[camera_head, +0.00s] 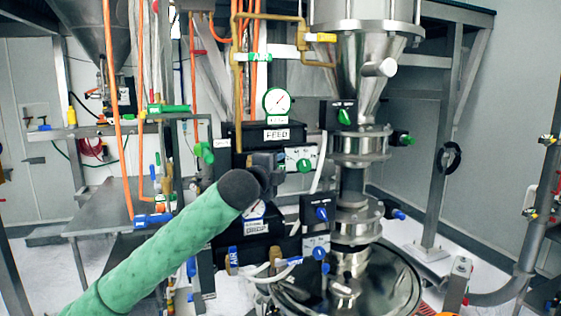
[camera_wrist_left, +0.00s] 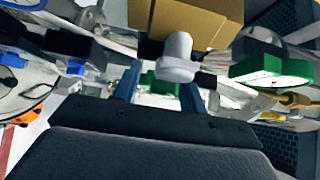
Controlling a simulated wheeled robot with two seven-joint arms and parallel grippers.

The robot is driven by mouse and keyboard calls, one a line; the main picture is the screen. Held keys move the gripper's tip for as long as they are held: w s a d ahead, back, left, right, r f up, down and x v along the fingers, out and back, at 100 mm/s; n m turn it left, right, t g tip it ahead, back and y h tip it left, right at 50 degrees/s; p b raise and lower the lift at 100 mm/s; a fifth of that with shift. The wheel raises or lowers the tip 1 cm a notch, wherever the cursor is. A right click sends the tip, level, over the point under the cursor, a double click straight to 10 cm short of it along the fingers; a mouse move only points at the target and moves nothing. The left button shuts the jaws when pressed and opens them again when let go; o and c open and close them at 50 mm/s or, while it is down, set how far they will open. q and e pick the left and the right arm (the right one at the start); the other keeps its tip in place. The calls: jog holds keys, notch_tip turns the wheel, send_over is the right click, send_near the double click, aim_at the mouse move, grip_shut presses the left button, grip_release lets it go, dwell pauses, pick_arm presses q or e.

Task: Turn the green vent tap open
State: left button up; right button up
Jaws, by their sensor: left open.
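Several green handles show in the head view, and I cannot tell for sure which is the vent tap. One green knob (camera_head: 304,166) sits on a white plate just right of my left gripper (camera_head: 271,163). A green tap handle (camera_head: 204,152) is left of the gripper, and another green knob (camera_head: 344,116) is on the sifter column. In the left wrist view my left gripper (camera_wrist_left: 158,88) is open, with a green part (camera_wrist_left: 162,83) visible beyond and between its fingers. They look apart; contact cannot be confirmed. My right gripper is not in view.
A green-rimmed gauge (camera_head: 277,102) stands above the FEED label (camera_head: 277,135). The steel sifter column (camera_head: 352,185) is close on the right, with a blue-knobbed box (camera_head: 318,211). Orange hoses (camera_head: 116,110) and a grey bench (camera_head: 105,206) are on the left.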

pick_arm(q)
jog(key=shift+w+f, duration=0.2)
jog(key=shift+w, duration=0.3)
jog(key=shift+s, duration=0.15)
grip_shut()
